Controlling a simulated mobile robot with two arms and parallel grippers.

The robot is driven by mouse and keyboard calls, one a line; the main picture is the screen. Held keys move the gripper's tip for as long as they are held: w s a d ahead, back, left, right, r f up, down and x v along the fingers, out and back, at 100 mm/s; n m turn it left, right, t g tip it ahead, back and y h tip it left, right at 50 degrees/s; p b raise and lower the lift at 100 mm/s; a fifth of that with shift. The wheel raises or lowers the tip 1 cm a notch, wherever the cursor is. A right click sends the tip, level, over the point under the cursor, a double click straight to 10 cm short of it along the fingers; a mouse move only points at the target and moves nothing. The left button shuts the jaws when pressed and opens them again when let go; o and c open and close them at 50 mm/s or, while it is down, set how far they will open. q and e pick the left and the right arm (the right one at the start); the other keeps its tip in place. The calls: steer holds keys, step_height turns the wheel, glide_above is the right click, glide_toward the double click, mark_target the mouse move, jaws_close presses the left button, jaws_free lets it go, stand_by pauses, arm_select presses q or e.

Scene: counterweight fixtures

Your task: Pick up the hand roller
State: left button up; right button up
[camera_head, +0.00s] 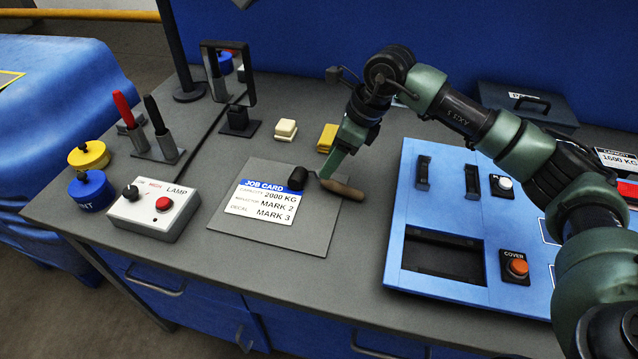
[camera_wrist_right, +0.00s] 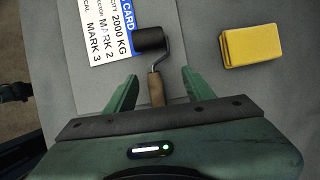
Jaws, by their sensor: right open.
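The hand roller lies on the grey mat, with its black roller head (camera_head: 298,178) beside the job card and its brown wooden handle (camera_head: 343,189) pointing right. My right gripper (camera_head: 328,172) reaches down over it from the upper right. In the right wrist view the open fingers (camera_wrist_right: 155,88) stand on either side of the wooden handle (camera_wrist_right: 156,90), with a gap on both sides. The black roller head (camera_wrist_right: 151,41) and its bent metal frame show beyond the fingertips. The lower end of the handle is hidden behind the gripper body. My left gripper is not in view.
The job card (camera_head: 262,201) lies on the mat (camera_head: 290,238). A yellow block (camera_head: 327,138) and a cream block (camera_head: 285,130) stand behind. A blue panel (camera_head: 425,284) with buttons is to the right. A lamp box (camera_head: 150,213) and paint pots (camera_head: 90,190) are left.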

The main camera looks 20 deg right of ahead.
mark_target(327, 185)
steer(key=x, duration=0.1)
steer(key=p+x, duration=0.1)
steer(key=x, duration=0.2)
steer(key=shift+s+a+f+p, duration=0.15)
steer(key=shift+a+f+p, duration=0.1)
steer(key=shift+f+p, duration=0.1)
steer(key=shift+a+f, duration=0.15)
steer(key=shift+f, duration=0.2)
jaws_close()
